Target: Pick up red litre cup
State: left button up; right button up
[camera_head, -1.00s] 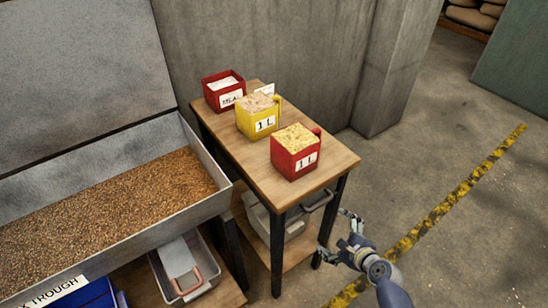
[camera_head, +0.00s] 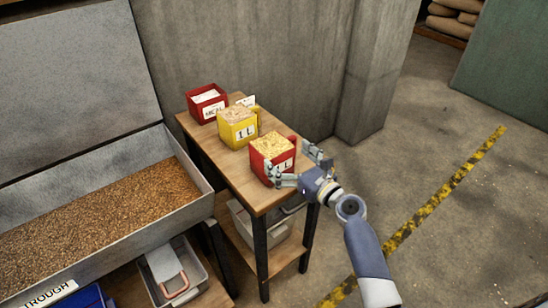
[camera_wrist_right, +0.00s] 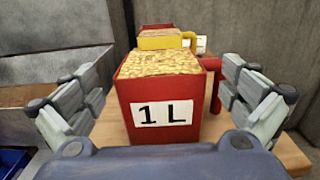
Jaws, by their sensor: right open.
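The red litre cup (camera_head: 265,165) stands upright on the wooden side table, full of pale flaked grain, with a "1 L" label. My right gripper (camera_head: 301,165) is open at its near right side, partly covering the label. In the right wrist view the cup (camera_wrist_right: 185,108) sits between the spread fingers of the gripper (camera_wrist_right: 160,100), with its red handle (camera_wrist_right: 213,80) on the right, close to the right finger. I see a gap on the left; contact on the right cannot be told. My left gripper is not in view.
A yellow 1 L cup (camera_head: 237,130) and a red labelled box (camera_head: 206,104) stand behind on the table (camera_head: 228,165). A grain trough (camera_head: 188,212) is at the left. A concrete wall (camera_head: 270,60) rises behind. Open floor (camera_head: 440,150) lies to the right.

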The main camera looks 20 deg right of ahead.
jog(key=x, duration=0.4)
jog(key=shift+w+a+f, duration=0.1)
jog(key=shift+w, duration=0.05)
jog(key=shift+c, duration=0.8)
jog(key=c, duration=1.8)
